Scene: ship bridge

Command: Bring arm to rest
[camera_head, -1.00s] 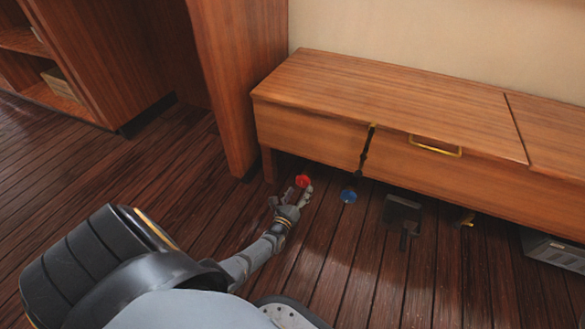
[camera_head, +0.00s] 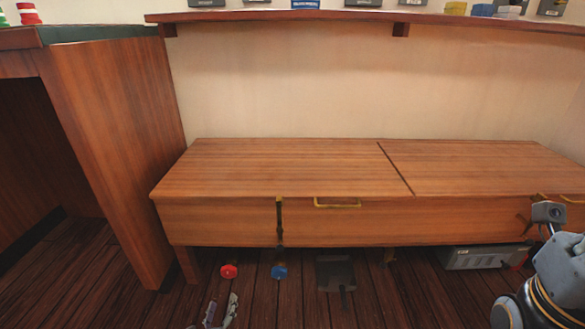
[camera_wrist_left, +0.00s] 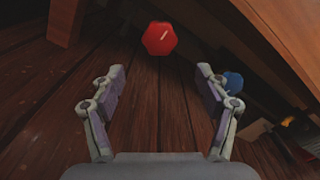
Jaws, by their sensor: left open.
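My left gripper (camera_head: 222,306) is at the bottom of the head view, low over the floor, its fingers apart and empty. In the left wrist view its two fingers (camera_wrist_left: 160,90) stand wide, with bare floor between them. A red hexagonal-ended object (camera_head: 229,271) lies under the front of the bench, beyond the fingertips and apart from them; it also shows in the left wrist view (camera_wrist_left: 159,38). Part of my right arm (camera_head: 565,265) shows at the right edge. Its gripper's opening cannot be made out.
The wooden bench (camera_head: 290,164) with a brass handle (camera_head: 337,205) stands ahead. A blue-ended object (camera_head: 279,271), a dark dustpan-like thing (camera_head: 336,273) and a grey box (camera_head: 485,257) are under it. A wooden cabinet panel (camera_head: 105,140) rises at left. A shelf (camera_head: 350,16) runs above.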

